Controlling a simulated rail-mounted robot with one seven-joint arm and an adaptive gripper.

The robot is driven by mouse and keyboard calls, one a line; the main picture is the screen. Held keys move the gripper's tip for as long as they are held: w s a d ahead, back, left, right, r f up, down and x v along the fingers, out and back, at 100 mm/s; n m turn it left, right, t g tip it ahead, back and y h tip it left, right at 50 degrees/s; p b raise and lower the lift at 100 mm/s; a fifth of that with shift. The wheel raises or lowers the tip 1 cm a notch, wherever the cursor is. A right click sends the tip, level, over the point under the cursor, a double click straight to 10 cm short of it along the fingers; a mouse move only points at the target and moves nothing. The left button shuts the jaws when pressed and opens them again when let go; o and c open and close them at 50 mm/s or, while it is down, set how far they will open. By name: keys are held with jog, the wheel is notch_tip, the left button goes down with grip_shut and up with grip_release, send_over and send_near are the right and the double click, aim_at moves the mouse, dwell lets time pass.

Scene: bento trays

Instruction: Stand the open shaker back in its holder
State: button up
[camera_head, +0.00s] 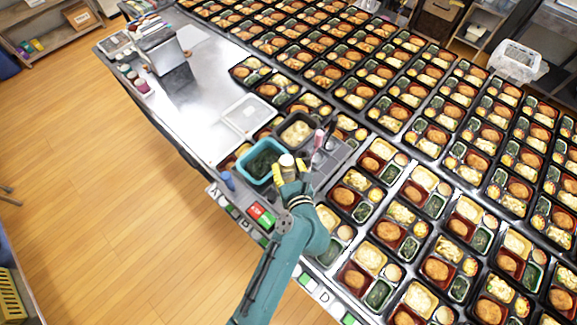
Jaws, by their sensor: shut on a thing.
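My gripper (290,177) is at the end of my teal arm, with yellow fingertips shut on a small shaker (287,161) with a pale top. The shaker is held beside the right edge of a teal tub (246,169) with dark green contents. A grey holder (337,157) lies just right of the gripper, with a pink-topped bottle (318,138) standing at it. The gripper hides part of the holder and the lower part of the shaker. I cannot tell whether the shaker touches anything below.
A dark tub of pale food (296,130) stands behind the teal tub. A blue item (227,180) stands left of it near the table edge. Rows of filled bento trays (424,137) cover the right and back. Bare steel table (195,117) shows at left.

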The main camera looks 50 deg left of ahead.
aim_at(288, 181)
notch_tip(288, 181, down, 5)
jog(key=b, duration=0.5)
jog(key=shift+f+b, duration=0.95)
jog(key=shift+f, duration=0.95)
jog(key=shift+d+p, duration=0.1)
jog(key=shift+p, duration=0.4)
jog(key=o, duration=0.8)
jog(key=shift+o, duration=0.2)
jog(key=shift+s+d, duration=0.1)
